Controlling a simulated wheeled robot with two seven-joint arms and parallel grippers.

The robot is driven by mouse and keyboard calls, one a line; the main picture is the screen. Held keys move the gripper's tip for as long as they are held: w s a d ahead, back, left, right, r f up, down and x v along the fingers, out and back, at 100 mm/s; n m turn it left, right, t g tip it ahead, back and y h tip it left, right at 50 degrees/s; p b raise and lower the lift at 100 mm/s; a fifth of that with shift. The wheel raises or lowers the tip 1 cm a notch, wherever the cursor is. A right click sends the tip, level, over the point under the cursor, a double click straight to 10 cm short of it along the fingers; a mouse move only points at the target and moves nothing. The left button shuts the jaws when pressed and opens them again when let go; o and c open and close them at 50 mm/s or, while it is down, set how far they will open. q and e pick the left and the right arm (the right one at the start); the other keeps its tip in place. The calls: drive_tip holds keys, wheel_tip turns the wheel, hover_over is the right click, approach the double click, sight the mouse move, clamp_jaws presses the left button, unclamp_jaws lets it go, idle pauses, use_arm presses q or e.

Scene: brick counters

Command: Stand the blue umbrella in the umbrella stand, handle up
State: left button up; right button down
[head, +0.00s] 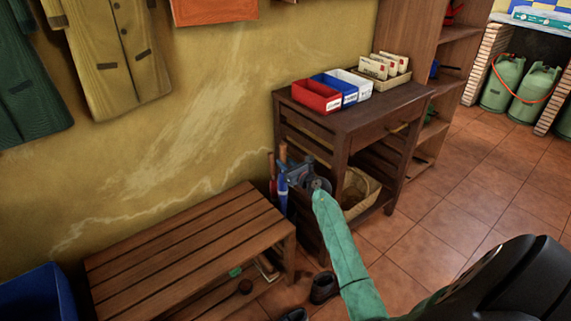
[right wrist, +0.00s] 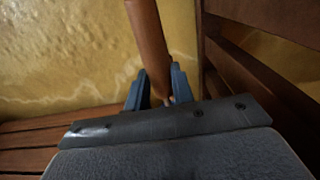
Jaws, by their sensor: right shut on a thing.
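The blue umbrella (head: 282,188) is upright in the gap between the bench and the dark wooden desk, its brown handle (head: 282,152) at the top. My right gripper (head: 287,169) reaches it from the right and is shut on it near the handle. In the right wrist view the brown handle (right wrist: 148,40) rises, slightly tilted, from between the fingers (right wrist: 158,88). A red umbrella (head: 272,178) with a brown handle stands just left of the blue one. The umbrella stand cannot be made out; the bench and my arm hide the lower ends. My left gripper is not in view.
A slatted bench (head: 185,250) is at left, close to the umbrellas. The desk (head: 350,125) carries red, blue and white bins; a basket (head: 358,190) sits on its lower shelf. Shoes (head: 323,287) lie on the floor. The tiled floor (head: 460,210) at right is clear.

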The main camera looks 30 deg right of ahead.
idle(0.3)
drive_tip(key=c, duration=1.1)
unclamp_jaws()
drive_tip(key=shift+f, duration=0.1)
drive_tip(key=shift+s, duration=0.25)
drive_tip(key=s, duration=0.7)
drive_tip(key=shift+s+d, duration=0.1)
drive_tip(key=shift+d, duration=0.2)
